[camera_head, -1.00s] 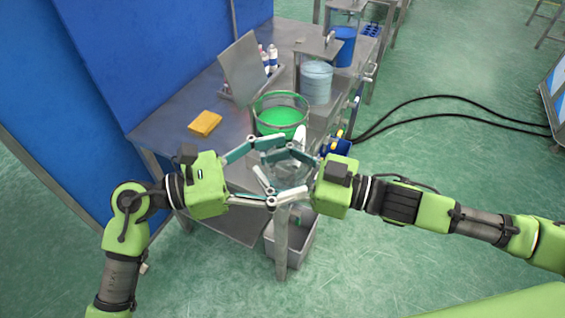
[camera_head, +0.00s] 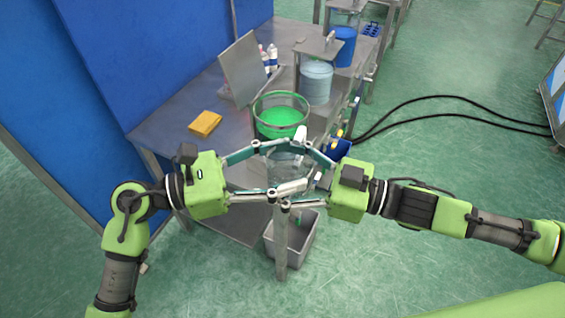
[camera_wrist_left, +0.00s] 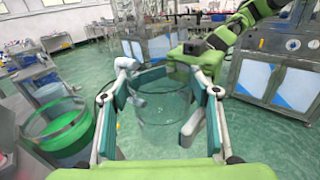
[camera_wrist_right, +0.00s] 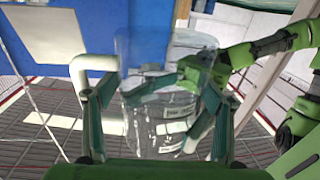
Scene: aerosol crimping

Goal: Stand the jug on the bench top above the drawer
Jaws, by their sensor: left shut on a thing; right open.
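The clear, see-through jug (camera_head: 284,172) is held upright in the air just off the bench's near corner. It shows between the fingers in the left wrist view (camera_wrist_left: 160,102) and, with pale label-like marks, in the right wrist view (camera_wrist_right: 165,115). My left gripper (camera_head: 278,170) is shut on the jug from the left. My right gripper (camera_head: 292,168) is open, with its fingers spread on the jug's right side; whether they touch it is unclear. The steel bench top (camera_head: 170,132) lies beyond the jug. I cannot make out the drawer.
A clear vessel of green liquid (camera_head: 280,118) stands at the bench's near end, close behind the jug. A yellow sponge (camera_head: 205,123), a tilted panel (camera_head: 243,68) and a pale blue container (camera_head: 316,82) are on the bench. A grey bin (camera_head: 310,240) stands below.

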